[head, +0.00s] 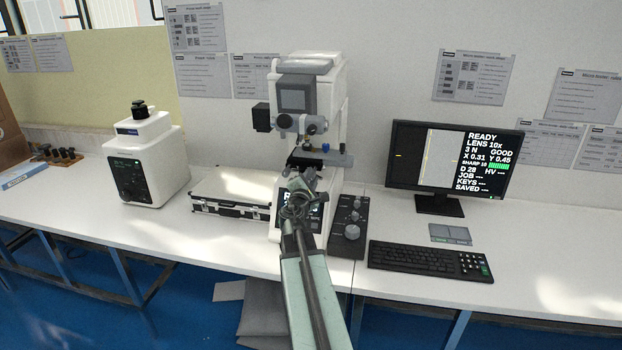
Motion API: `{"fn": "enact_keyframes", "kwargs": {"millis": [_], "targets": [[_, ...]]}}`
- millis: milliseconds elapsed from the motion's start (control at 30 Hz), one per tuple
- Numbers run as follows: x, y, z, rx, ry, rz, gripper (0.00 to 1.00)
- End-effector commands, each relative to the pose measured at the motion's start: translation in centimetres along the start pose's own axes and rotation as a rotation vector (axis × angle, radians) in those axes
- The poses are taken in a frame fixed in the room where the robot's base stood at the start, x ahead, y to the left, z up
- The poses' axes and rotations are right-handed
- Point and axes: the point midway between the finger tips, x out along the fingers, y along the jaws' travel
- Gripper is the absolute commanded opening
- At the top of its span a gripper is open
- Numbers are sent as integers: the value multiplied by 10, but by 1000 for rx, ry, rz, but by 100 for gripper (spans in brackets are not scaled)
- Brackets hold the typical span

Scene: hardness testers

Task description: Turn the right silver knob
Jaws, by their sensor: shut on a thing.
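The white and grey hardness tester (310,98) stands upright on the bench in the middle of the head view. Its dark specimen stage (318,158) sits below the lens turret. My gripper (295,180) is at the front of this stage, at its left part, and is shut on a small silver knob there. The jaws and wrist hide most of that knob, and I cannot tell its turn angle. My arm also covers part of the tester's lower front display. A control box (348,226) with round knobs, one large and silver-grey (352,231), stands apart to the right of my arm.
A monitor (450,160) and a keyboard (428,261) stand to the right. A black and silver case (232,194) lies left of the tester, and a second white tester (146,160) stands beyond it. The bench's right end is clear.

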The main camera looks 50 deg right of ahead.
Motion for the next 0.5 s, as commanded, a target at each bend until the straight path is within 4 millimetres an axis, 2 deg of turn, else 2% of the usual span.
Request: {"fn": "enact_keyframes", "kwargs": {"millis": [500], "targets": [[0, -1, 0, -486, 1, 0, 0]]}}
